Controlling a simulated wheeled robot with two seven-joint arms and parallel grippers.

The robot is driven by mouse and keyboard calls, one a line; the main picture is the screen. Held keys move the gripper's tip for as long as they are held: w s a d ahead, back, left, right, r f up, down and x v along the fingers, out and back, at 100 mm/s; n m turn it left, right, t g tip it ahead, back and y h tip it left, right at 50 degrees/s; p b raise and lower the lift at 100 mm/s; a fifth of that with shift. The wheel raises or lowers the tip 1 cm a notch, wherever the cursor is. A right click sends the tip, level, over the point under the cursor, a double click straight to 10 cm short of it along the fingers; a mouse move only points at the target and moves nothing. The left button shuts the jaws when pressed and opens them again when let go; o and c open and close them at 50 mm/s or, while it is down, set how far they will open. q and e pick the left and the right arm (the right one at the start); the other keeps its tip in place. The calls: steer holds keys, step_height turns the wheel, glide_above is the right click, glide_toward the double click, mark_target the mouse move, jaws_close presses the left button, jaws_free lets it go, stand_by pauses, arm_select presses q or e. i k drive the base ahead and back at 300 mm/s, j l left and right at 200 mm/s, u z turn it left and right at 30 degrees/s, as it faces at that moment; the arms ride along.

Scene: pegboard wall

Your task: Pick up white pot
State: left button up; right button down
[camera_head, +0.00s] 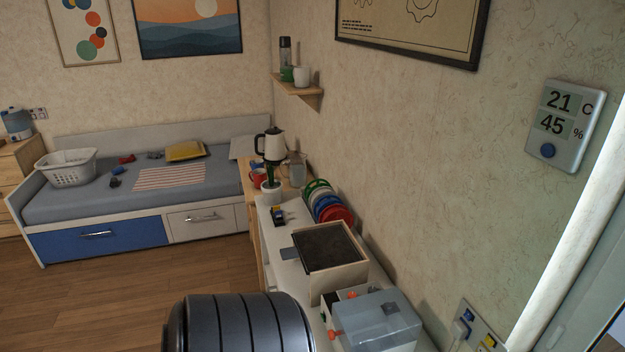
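A small white pot (271,194) with a dark green plant in it stands at the far end of the white counter. A white kettle-like jug (271,145) with a black handle stands behind it on the wooden surface. Both are far from me, beyond the things on the near counter. Neither of my grippers shows in the head view, so how they stand is hidden.
A wooden box with a dark top (330,248) and a clear bluish container (378,318) fill the near counter. Colored plates (329,203) stand along the wall. A red mug (258,179) is by the pot. The wooden floor (140,295) at left is clear.

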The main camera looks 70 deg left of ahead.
mark_target(271, 189)
steer(key=u, duration=2.55)
steer(key=k+l+z, duration=0.1)
steer(key=k+z, duration=0.15)
steer(key=k, duration=0.4)
steer(key=z, duration=1.8)
steer(key=j+z, duration=0.25)
steer(key=j, duration=0.75)
steer(key=j+z, duration=0.3)
steer(key=j, duration=0.65)
steer(key=k+j, duration=0.1)
steer(key=j, duration=1.6)
steer(key=k+j, duration=0.15)
steer(key=j, duration=0.7)
